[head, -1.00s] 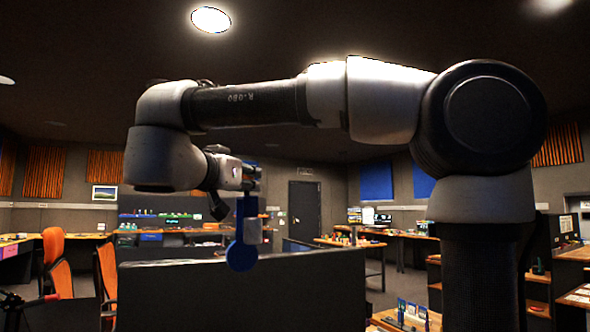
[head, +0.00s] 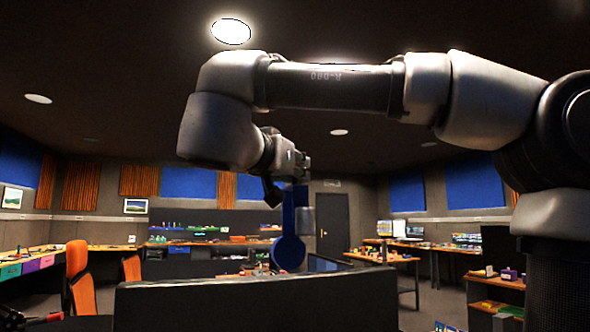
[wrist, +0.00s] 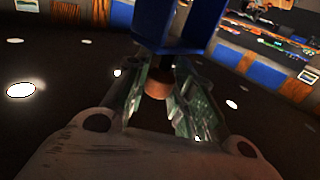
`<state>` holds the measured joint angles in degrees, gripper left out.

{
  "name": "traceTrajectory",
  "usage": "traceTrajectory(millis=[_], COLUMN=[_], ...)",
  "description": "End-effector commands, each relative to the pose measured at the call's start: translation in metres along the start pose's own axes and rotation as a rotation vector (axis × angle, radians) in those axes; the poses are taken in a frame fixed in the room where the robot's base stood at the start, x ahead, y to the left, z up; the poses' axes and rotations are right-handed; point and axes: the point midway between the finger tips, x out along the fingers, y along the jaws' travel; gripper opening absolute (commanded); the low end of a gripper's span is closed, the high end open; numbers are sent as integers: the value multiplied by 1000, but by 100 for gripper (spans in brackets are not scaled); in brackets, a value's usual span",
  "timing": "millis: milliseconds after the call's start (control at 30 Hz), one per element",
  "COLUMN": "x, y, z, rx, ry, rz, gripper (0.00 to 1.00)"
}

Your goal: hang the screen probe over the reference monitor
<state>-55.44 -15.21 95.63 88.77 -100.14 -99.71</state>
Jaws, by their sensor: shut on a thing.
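The screen probe (head: 289,252) is a blue strap with a round blue disc at its lower end and a grey block beside it. My gripper (head: 291,180) is shut on its upper end, and the probe hangs down upright. The disc's lower edge shows just above the top edge of a dark, wide panel (head: 250,302), which looks like the reference monitor. I cannot tell the depth gap between them. In the wrist view the blue probe (wrist: 178,30) sits at the fingertips, with a brown-orange round piece (wrist: 157,85) between the fingers.
Orange chairs (head: 82,272) stand at the left. Benches with small goods line the back wall, and a side table (head: 385,258) stands behind the panel at the right. A shelf unit (head: 495,290) stands at the right. The air above the panel is otherwise clear.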

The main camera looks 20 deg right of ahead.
Motion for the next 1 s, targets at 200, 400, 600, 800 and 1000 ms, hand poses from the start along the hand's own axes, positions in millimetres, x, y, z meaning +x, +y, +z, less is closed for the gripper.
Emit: traceTrajectory(millis=[200,400,600,800,1000], x=[11,22,35,48,60], y=[-11,-22,-34,-46,-59], z=[0,0,-1,-1,-1], rx=[-1,0,1,1,1], ry=[2,2,2,2,2], rz=[3,3,3,3,2], gripper=[0,0,0,0,0])
